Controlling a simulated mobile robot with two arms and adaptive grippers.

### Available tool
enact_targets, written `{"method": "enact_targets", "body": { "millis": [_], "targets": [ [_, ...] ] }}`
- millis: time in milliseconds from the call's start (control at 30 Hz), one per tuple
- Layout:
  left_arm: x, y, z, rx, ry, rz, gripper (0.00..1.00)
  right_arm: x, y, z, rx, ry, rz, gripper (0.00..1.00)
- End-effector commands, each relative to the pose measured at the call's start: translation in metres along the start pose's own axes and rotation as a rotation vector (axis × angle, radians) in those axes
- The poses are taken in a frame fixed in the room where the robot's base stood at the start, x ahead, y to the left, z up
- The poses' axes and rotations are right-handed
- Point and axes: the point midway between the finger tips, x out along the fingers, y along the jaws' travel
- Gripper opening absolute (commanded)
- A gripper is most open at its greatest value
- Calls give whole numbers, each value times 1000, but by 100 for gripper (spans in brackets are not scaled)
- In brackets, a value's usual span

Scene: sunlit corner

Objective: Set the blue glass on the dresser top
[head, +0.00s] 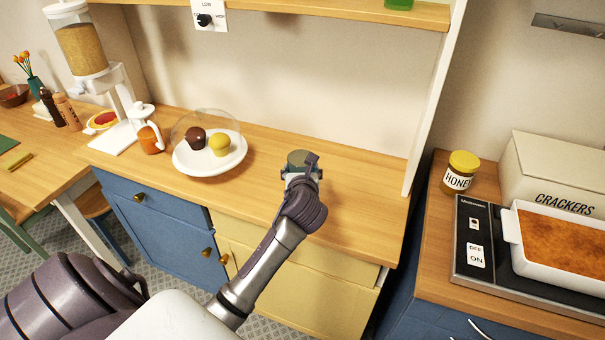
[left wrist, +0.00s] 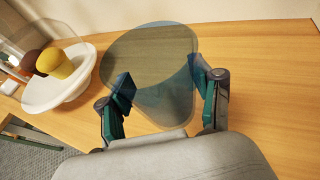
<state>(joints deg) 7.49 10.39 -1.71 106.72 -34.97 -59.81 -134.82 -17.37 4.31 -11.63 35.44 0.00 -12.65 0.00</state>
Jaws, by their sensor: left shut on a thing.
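The blue glass (head: 299,157) is see-through with a bluish-grey tint and sits at the end of my left arm in the head view. My left gripper (head: 301,177) is shut on it. In the left wrist view the glass (left wrist: 150,52) shows between the two fingers of the gripper (left wrist: 163,88), with its wide round end towards the top of the picture. The glass is over the wooden dresser top (head: 358,180). I cannot tell whether its base touches the wood. My right gripper is not in view.
Left of the glass, a white plate (head: 188,163) holds two muffins under a clear dome. A honey jar (head: 459,172) stands right of the upright panel. The dresser top right of the glass is clear.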

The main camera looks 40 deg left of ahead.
Motion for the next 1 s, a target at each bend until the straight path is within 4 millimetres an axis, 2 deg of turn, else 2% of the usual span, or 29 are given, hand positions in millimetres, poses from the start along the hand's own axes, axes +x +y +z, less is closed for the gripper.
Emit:
{"method": "enact_targets", "body": {
  "millis": [100, 233, 600, 967, 1000],
  "targets": [
    [20, -14, -6, -2, -1, 0, 22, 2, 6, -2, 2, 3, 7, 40],
    [31, -21, -9, 0, -2, 0, 22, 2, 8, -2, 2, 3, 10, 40],
    [46, -22, -47, 0, 0, -1, 22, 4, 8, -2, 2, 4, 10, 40],
    [48, -22, -50, 2, -2, -1, 22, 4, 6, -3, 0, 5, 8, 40],
    [48, -22, -51, 1, -1, -1, 68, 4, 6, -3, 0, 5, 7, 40]
  ]
}}
